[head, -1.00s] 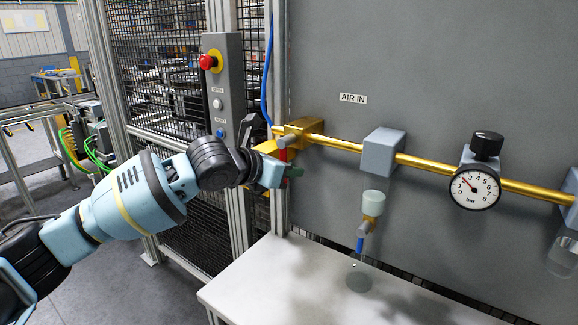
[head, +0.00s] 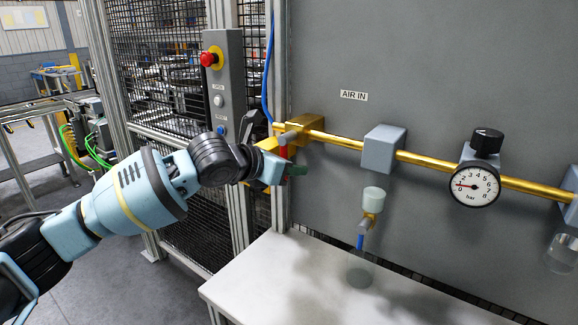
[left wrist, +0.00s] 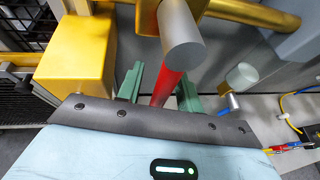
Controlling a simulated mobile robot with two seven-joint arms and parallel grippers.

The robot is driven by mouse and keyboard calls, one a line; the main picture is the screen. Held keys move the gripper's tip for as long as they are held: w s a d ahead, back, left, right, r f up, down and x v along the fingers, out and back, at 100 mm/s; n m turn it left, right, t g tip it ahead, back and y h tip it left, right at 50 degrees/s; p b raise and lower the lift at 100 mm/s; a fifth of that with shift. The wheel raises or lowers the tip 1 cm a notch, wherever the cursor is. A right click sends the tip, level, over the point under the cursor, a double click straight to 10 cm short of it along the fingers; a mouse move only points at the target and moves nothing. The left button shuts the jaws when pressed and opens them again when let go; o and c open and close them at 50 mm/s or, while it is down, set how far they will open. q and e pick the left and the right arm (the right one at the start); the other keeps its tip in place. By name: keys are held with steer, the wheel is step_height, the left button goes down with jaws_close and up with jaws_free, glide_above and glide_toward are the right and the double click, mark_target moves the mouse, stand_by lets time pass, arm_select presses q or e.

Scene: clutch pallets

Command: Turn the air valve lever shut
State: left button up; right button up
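The air valve has a brass body (head: 298,131), a grey spindle and a red lever (head: 284,152). The lever hangs down, across the line of the brass pipe. My left gripper (head: 287,171) is at the lever's lower part. In the left wrist view, the green fingers of the gripper (left wrist: 160,90) stand apart on either side of the red lever (left wrist: 167,88), with a visible gap at the left finger. The lever's lower end is hidden behind the gripper's edge. The pressure gauge (head: 472,185) has its needle pointing left, near the low end. My right gripper is not in view.
The brass pipe (head: 338,141) runs right past a grey block (head: 383,148) along a grey panel. A small cup-shaped fitting (head: 373,199) is below it. A control box with a red button (head: 208,59) stands left. A white table (head: 300,275) lies below.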

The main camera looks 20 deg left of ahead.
arm_select(q)
steer(key=v, duration=0.7)
steer(key=shift+s+a, duration=0.15)
steer(key=shift+s, duration=0.15)
steer(key=shift+r, duration=0.1)
